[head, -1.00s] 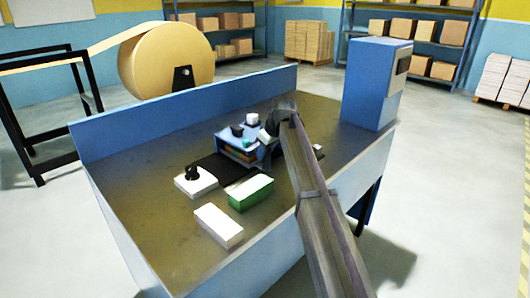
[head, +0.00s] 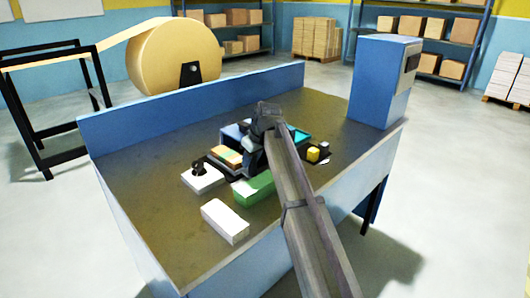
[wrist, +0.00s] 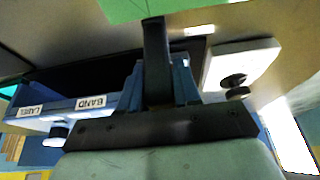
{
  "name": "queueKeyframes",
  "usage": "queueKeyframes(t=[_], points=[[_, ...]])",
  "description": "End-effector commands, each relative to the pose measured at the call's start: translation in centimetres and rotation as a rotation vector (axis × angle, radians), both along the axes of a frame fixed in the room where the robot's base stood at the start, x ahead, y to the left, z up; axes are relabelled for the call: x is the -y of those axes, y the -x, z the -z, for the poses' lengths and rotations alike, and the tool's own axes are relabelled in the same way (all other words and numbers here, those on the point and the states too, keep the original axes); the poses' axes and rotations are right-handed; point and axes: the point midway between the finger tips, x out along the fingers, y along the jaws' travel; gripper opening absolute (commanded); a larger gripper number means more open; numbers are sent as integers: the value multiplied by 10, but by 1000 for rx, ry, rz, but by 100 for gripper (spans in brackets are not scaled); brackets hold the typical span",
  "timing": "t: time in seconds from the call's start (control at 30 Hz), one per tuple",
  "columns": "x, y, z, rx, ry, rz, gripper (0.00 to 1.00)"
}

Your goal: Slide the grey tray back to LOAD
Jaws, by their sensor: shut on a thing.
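My gripper (head: 268,125) is low over the middle of the bench. In the wrist view its dark finger (wrist: 155,60) is against a blue-grey upright part (wrist: 180,82), and the jaws are shut on it. That part appears to belong to the tray, which looks blue-grey and carries labels reading BAND and LABEL (wrist: 60,108). In the head view, a blue piece of the tray (head: 234,132) shows left of the gripper. My gripper and arm hide much of it. I see no LOAD marking.
A white block with a black knob (head: 200,181), a green block (head: 254,189) and a white block (head: 226,222) lie in front and left. Orange pieces (head: 227,155) are left of the gripper; a teal piece (head: 299,134) and yellow piece (head: 313,154) are right. The left bench is clear.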

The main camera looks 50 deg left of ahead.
Motion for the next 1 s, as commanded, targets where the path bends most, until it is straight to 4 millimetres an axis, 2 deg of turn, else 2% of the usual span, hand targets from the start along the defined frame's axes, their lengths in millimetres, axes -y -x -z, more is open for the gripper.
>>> queueKeyframes(t=[0.03, 0.13, 0.47, 0.5, 0.7, 1.0], points=[[1, 12, 0, 0, -1, -2, 0], [1, 22, 0, 0, -1, -1, 0], [0, 28, 0, -3, 0, -2, 0], [0, 28, 0, -4, 0, -3, 33], [0, 27, 0, -3, 0, -2, 52], [1, 26, -2, -1, -1, 0, 53]])
